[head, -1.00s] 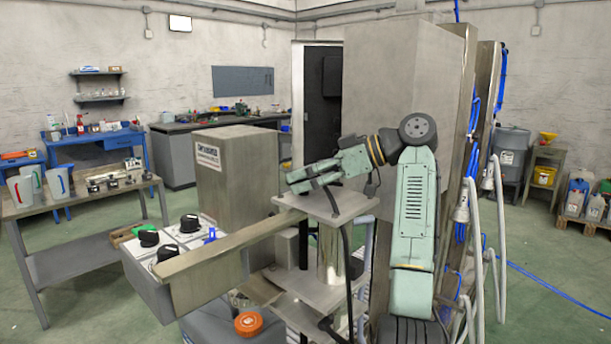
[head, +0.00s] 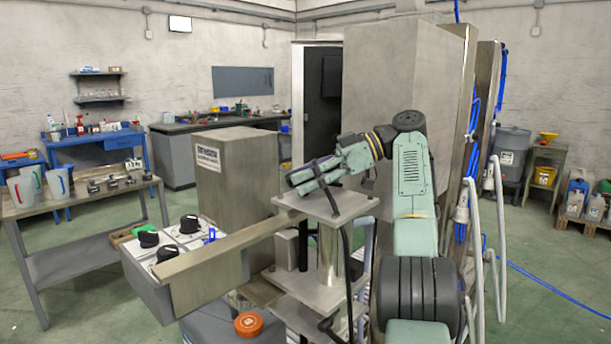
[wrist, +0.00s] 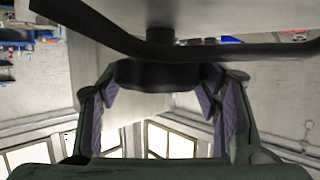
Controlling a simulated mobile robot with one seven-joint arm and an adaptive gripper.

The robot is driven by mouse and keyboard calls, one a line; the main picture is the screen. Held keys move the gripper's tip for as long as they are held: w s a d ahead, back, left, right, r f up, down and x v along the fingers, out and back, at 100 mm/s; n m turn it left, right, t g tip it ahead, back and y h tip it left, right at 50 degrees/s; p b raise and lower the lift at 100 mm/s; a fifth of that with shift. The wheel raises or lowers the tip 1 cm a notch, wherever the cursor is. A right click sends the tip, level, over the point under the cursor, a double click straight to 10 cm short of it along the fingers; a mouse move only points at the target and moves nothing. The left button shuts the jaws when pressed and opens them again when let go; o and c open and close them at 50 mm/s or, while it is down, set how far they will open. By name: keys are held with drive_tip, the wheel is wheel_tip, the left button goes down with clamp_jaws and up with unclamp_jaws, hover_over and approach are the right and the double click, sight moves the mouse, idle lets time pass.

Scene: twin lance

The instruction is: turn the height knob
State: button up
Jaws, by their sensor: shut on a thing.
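A dark round knob (wrist: 158,74) sits on a short stem against a pale plate at the top of the wrist view. My gripper (wrist: 160,100) has its two purple-padded fingers on either side of this knob, closed on it. In the head view my gripper (head: 312,180) is just above a grey metal plate (head: 345,207) on a post, its fingers pointing left. The knob cannot be made out there behind the fingers.
A black hose (wrist: 240,52) crosses in front of the plate. A long metal bar (head: 225,248) runs left from the post beside a white panel with several black knobs (head: 190,223). A tall metal cabinet (head: 400,95) stands close behind my arm.

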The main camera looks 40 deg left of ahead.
idle(0.4)
drive_tip(key=o, duration=1.2)
drive_tip(key=shift+c, duration=0.2)
drive_tip(key=shift+a+f, duration=0.1)
drive_tip(key=shift+a, duration=0.1)
drive_tip(key=shift+m+t, duration=0.3)
